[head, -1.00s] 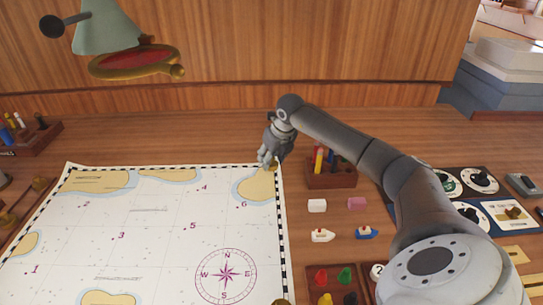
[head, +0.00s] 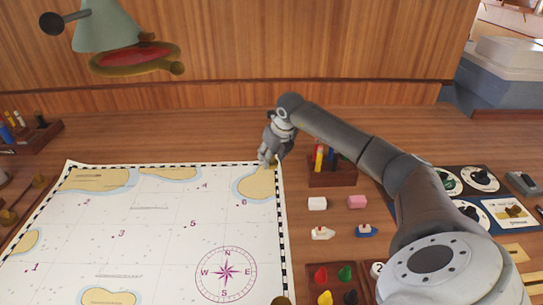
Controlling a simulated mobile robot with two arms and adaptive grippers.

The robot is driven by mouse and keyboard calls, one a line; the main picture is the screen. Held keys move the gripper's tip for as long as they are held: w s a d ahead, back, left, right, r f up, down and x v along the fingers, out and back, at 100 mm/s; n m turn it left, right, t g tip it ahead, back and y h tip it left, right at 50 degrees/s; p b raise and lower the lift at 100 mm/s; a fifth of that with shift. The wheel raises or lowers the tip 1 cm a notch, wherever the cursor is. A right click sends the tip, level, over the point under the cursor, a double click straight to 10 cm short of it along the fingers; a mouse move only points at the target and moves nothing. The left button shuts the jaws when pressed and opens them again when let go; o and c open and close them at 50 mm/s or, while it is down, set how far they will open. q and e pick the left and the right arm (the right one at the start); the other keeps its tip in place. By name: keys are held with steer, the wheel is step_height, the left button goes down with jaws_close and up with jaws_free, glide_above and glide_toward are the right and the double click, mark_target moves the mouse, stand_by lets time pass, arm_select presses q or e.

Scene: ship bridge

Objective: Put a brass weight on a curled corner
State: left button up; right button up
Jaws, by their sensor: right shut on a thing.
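The sea chart (head: 150,225) lies on the wooden desk, with a black-and-white border and a compass rose. My right gripper (head: 268,160) is at the chart's upper right corner, pointing down, and is shut on a small brass weight (head: 273,164). The weight is mostly hidden by the fingers; I cannot tell whether it touches the paper. Another brass weight (head: 281,300) shows at the bottom edge of the view, by the chart's right border. The chart's upper left corner shows no weight. My left gripper is not in view.
A pen holder (head: 330,174) stands just right of my right gripper. Small boats and blocks (head: 322,233) and a tray of coloured pieces (head: 333,287) lie right of the chart. A green lamp (head: 108,30) hangs over the back left. The desk behind the chart is clear.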

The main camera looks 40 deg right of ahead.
steer(key=shift+f, duration=0.25)
stand_by(0.3)
steer(key=o, duration=1.3)
steer(key=shift+c, duration=0.2)
steer(key=v, duration=1.2)
steer(key=shift+a, duration=0.1)
